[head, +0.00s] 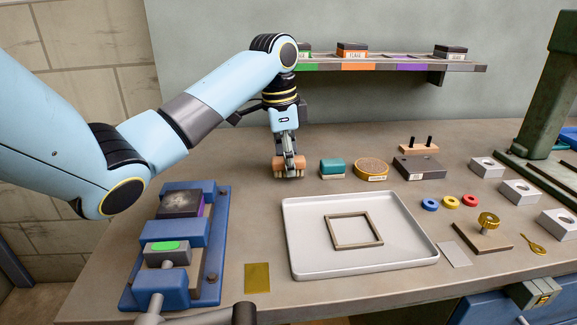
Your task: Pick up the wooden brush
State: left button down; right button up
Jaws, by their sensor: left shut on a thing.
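The wooden brush (279,164) is a small block with a rounded, orange-brown wooden top and paler bristles below. It is at the back middle of the bench, left of a teal-topped block. My left gripper (289,167) points straight down and is shut on the brush, its fingers covering the middle of it. The brush is at or just above the bench top; I cannot tell if it touches. My right gripper is not in view.
A white tray (416,257) with a square frame lies in front. A blue vise (217,243) is at left. A shelf (400,66) hangs behind.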

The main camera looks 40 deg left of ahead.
aim_at(300, 161)
pick_arm(q)
notch_tip(300, 161, up, 3)
jog(key=shift+r, duration=0.1)
jog(key=shift+w+d+r, duration=0.15)
jog(key=shift+d+r, duration=0.1)
jog(key=shift+d, duration=0.3)
jog(key=shift+w+d+r, duration=0.1)
jog(key=shift+d+r, duration=0.15)
jog(key=shift+d, duration=0.25)
jog(key=w+d+r+p, duration=0.1)
jog(key=d+r+p, duration=0.4)
jog(key=d+p, duration=0.2)
jog(key=shift+w+d+r+p, duration=0.3)
jog(key=shift+w+d+p, duration=0.1)
jog(key=shift+d, duration=0.8)
